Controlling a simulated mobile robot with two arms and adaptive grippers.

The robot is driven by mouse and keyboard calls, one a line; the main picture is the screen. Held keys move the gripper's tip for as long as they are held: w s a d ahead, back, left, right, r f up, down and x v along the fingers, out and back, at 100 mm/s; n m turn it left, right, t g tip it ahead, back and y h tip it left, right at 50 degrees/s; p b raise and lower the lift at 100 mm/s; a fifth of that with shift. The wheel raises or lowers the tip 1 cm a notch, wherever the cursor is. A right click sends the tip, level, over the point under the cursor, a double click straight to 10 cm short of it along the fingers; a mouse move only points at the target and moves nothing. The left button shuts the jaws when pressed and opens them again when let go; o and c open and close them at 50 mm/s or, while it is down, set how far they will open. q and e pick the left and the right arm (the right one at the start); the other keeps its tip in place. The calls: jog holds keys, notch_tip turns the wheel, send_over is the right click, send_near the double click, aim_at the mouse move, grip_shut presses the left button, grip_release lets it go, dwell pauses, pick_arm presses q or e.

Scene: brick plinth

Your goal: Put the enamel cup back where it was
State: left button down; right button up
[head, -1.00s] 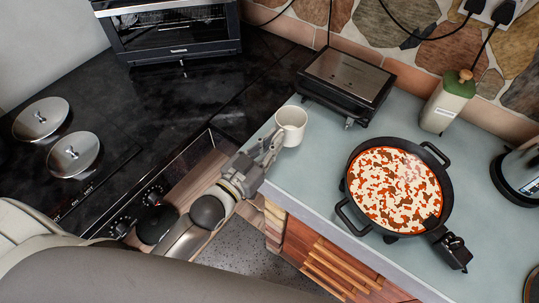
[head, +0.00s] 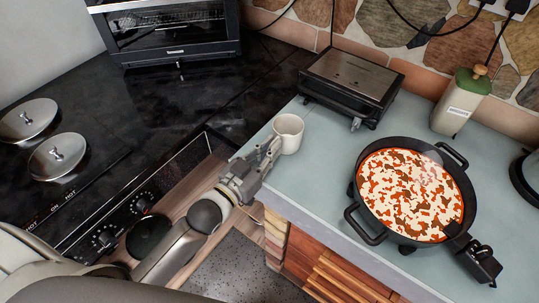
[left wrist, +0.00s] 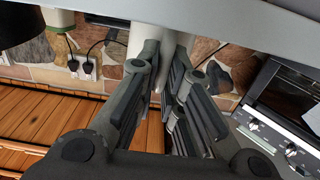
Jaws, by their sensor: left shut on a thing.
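The white enamel cup (head: 289,133) is upright at the left part of the pale counter (head: 315,172), just in front of the black grill's left corner. My left gripper (head: 268,153) reaches in from the lower left and is shut on the cup's near left side. In the left wrist view, part of the pale cup (left wrist: 146,30) shows beyond the fingers of my left gripper (left wrist: 168,62). I cannot tell whether the cup's base touches the counter. My right gripper is not in view.
A black grill (head: 352,82) stands behind the cup. A black pan (head: 372,232) with red and white food stands to the right, and a green-topped bottle (head: 461,100) behind it. Left of the counter are a dark stove with two metal lids (head: 58,158) and an oven (head: 170,30).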

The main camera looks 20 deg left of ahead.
pick_arm(q)
jog(key=shift+f, duration=0.1)
jog(key=c, duration=1.6)
grip_release()
jog(key=shift+o, duration=0.2)
